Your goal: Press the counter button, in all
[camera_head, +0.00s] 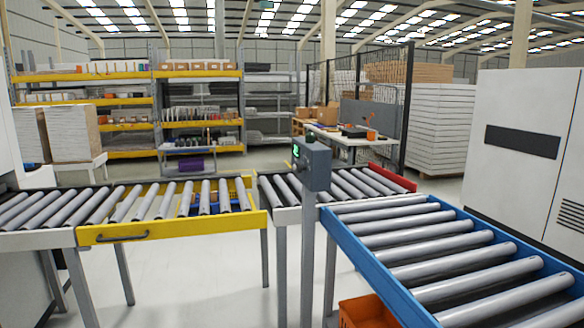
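A grey control box (313,165) sits on top of a slim grey post (307,250) in the middle of the head view. Its left face carries a lit green spot (296,151), and a small green-lit part shows on its top. Which of these is the counter button I cannot tell at this size. Neither of my grippers is in the head view.
A yellow-framed roller conveyor (170,226) runs left of the post, and a blue-framed one (370,265) runs right. A red-edged conveyor (385,178) lies behind. An orange bin (366,312) is below the blue frame. A white cabinet (495,185) stands at right.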

